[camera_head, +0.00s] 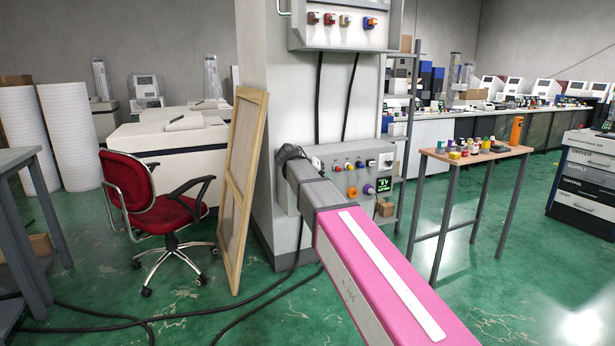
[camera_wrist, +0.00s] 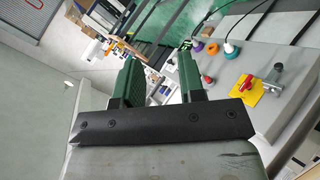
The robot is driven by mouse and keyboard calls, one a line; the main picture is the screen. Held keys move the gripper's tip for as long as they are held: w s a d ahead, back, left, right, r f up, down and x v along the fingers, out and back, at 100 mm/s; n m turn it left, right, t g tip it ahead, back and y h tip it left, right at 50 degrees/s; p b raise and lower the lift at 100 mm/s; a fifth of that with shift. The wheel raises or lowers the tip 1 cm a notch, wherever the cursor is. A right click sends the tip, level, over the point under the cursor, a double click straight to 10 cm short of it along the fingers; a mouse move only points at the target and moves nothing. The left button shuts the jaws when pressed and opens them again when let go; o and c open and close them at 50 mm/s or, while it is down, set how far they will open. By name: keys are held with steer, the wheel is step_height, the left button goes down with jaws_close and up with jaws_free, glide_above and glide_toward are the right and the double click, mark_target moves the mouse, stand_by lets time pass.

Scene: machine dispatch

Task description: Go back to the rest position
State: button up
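My gripper (camera_wrist: 158,58) shows two green fingers set well apart, with nothing held between them. In the head view my pink and grey arm reaches forward, and its dark end (camera_head: 288,153) lies in front of the left side of a grey control panel (camera_head: 325,190); the fingers cannot be made out there. In the wrist view the panel (camera_wrist: 262,58) lies right of the fingers, tilted. The fingers appear clear of these knobs.
An upper control box (camera_head: 345,35) hangs above the panel. A wooden frame (camera_head: 242,185) leans left of the machine, beside a red chair (camera_head: 150,205). A small table (camera_head: 478,157) with coloured items stands right. Cables (camera_head: 110,313) cross the green floor; the right foreground floor is clear.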

steer(key=s+d+f+n+g+y, duration=0.15)
steer(key=s+d+f, duration=0.35)
steer(key=f, duration=0.5)
steer(key=s+d+f+g+y, duration=0.1)
steer(key=s+d+f+y, duration=0.3)
steer(key=f, duration=0.6)
steer(key=s+d+f+g+y, duration=0.1)
steer(key=s+d+f+y, duration=0.3)
steer(key=s+f, duration=1)
steer(key=shift+s, duration=1)
